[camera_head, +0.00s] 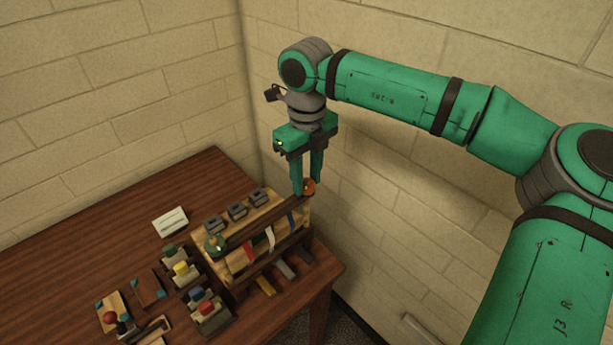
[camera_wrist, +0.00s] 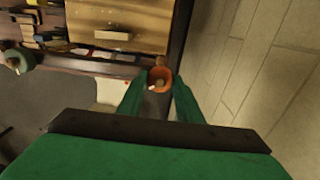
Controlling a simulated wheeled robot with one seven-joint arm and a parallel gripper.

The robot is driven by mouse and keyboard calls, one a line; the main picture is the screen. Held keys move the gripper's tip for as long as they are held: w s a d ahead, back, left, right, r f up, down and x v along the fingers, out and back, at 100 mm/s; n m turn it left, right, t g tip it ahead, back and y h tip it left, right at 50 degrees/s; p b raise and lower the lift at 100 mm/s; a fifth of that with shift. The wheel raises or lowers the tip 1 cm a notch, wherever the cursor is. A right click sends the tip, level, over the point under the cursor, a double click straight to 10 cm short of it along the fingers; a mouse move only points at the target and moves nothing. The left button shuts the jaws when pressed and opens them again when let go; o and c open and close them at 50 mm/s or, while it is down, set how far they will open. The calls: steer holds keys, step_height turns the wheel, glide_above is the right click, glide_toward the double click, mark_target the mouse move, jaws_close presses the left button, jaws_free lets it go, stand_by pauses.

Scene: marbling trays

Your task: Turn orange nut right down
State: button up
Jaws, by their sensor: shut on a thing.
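The orange nut (camera_head: 309,186) sits at the far right end of the wooden rack, at the end of its dark top bar. My gripper (camera_head: 308,187) reaches down from above with its two green fingers on either side of the nut. In the wrist view the orange nut (camera_wrist: 160,79) shows as a round ring with a pale stud end in its middle, and my gripper (camera_wrist: 160,84) is shut on it. How far down its stud the nut sits is hard to tell. A green nut (camera_head: 215,245) sits at the bar's near left end; it also shows in the wrist view (camera_wrist: 17,60).
The wooden rack (camera_head: 222,270) holds white, red and blue strips. Grey blocks (camera_head: 237,211) line its back. A white card (camera_head: 170,221), colored pots (camera_head: 184,271) and small trays stand to the left on the brown table (camera_head: 60,262). Block walls stand close behind and right.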

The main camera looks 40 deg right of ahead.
steer(key=n, duration=0.4)
steer(key=shift+r+n, duration=0.1)
steer(key=shift+n, duration=0.2)
steer(key=n, duration=0.4)
stand_by(0.5)
steer(key=o, duration=1)
steer(key=shift+o, duration=0.2)
step_height(320, 180, up, 11)
